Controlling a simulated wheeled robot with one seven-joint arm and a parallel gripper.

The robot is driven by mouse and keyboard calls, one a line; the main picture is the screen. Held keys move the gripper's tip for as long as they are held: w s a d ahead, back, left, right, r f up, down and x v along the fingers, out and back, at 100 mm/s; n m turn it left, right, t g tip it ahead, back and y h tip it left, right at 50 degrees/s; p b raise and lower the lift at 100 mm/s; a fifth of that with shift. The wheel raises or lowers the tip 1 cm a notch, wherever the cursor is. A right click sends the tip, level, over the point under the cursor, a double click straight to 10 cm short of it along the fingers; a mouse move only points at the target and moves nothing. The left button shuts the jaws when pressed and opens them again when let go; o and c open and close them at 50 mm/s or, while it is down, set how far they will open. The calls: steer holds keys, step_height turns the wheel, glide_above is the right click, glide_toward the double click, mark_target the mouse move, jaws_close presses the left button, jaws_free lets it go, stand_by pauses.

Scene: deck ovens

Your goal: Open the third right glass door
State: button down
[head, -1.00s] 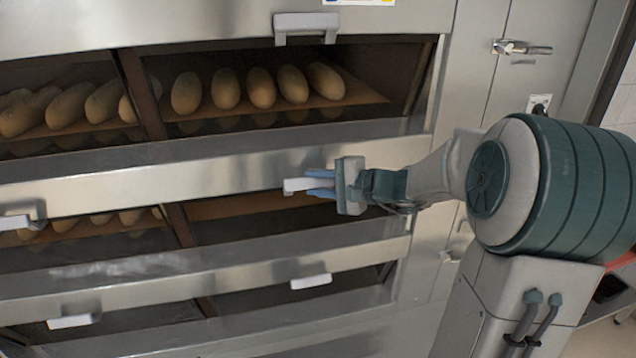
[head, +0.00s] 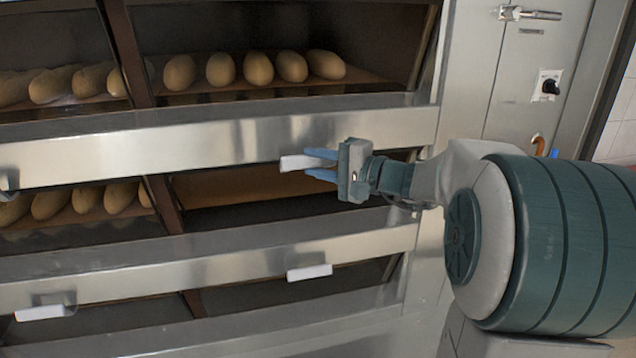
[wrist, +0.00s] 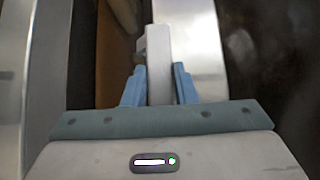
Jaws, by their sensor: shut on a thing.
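A pale bar handle (head: 302,162) sits along the steel front strip above a dark right-hand oven opening (head: 265,192). My gripper (head: 321,165) is shut on this handle, coming from the right. In the wrist view the two blue fingertips (wrist: 158,88) lie on either side of the pale handle bar (wrist: 158,62). The steel front (wrist: 188,45) is just right of it. I cannot tell from these frames whether the glass door has swung at all. The fingers and wrist hide the handle's right end.
Another pale handle (head: 309,272) is on the strip below, and one more (head: 40,312) is at lower left. Bread loaves (head: 257,69) lie on the deck above.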

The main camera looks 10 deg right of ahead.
steer(key=f+n+y+b, duration=0.1)
steer(key=n+b, duration=0.1)
steer(key=b, duration=0.6)
steer(key=f+n+t+y+b, duration=0.1)
steer(key=f+n+y+b, duration=0.1)
steer(key=b, duration=0.7)
steer(key=f+n+t+y+b, duration=0.1)
steer(key=f+n+y+b, duration=0.1)
steer(key=b, duration=0.6)
steer(key=shift+w+f, duration=0.1)
steer(key=shift+w, duration=0.2)
steer(key=shift+w+n+y+b, duration=0.15)
steer(key=shift+n+y+b, duration=0.25)
steer(key=shift+n+b, duration=0.55)
steer(key=shift+m, duration=0.25)
steer(key=c, duration=1.2)
jaws_free()
steer(key=shift+o, duration=0.2)
steer(key=v, duration=1.3)
steer(key=shift+s+d, duration=0.25)
steer(key=shift+s, duration=0.05)
